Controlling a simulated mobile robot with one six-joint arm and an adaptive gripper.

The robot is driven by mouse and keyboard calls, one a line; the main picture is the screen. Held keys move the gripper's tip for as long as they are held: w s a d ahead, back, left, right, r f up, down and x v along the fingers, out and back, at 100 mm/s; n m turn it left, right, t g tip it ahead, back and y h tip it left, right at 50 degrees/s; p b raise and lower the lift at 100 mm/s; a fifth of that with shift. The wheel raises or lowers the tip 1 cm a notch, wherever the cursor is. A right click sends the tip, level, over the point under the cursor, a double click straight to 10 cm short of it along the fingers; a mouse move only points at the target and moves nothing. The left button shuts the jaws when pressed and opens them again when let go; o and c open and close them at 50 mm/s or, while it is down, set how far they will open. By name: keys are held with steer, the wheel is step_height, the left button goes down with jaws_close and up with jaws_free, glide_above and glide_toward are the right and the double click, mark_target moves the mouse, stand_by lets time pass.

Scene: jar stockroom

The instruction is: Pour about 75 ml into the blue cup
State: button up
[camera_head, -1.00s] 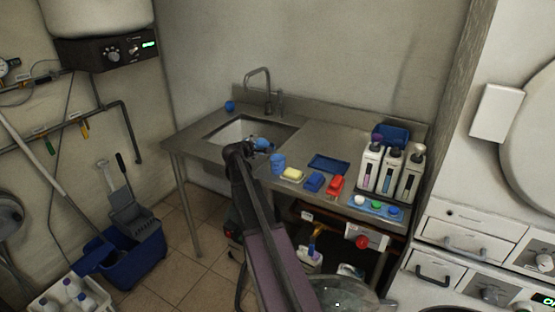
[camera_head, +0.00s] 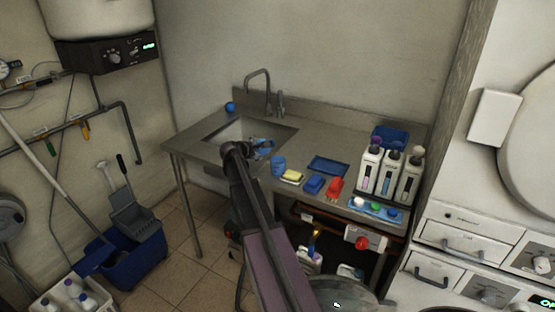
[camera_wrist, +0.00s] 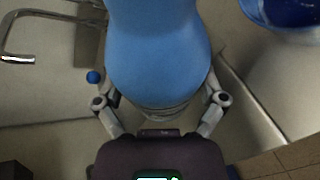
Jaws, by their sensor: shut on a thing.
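My gripper (camera_wrist: 160,103) is shut on a smooth blue container (camera_wrist: 160,50), with one finger on each side. The container runs out of the top of the wrist view, so its mouth and contents are hidden.
A steel sink (camera_head: 215,130) with a faucet (camera_head: 262,88) lies behind my gripper.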

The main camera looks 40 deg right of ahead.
steer(key=shift+s+d+r+n+g+p, duration=0.15)
steer(key=shift+s+n+g+p, duration=0.1)
steer(key=shift+n+g, duration=0.2)
steer(key=shift+s+a+r+n+g+p, duration=0.1)
steer(key=shift+s+r+n+g+p, duration=0.1)
steer(key=shift+n+g, duration=0.2)
steer(key=shift+w+f+n+g+h, duration=0.1)
steer(key=shift+w+n+g+h, duration=0.15)
steer(key=shift+n+g, duration=0.35)
steer(key=shift+w+n+g+h, duration=0.2)
steer(key=shift+n+g, duration=0.15)
steer(key=shift+n, duration=0.3)
steer(key=shift+w+f+n+g+h+b, duration=0.15)
steer(key=shift+f+n+g+h+b, duration=0.15)
steer(key=shift+n+g+b, duration=0.8)
steer(key=shift+r, duration=0.1)
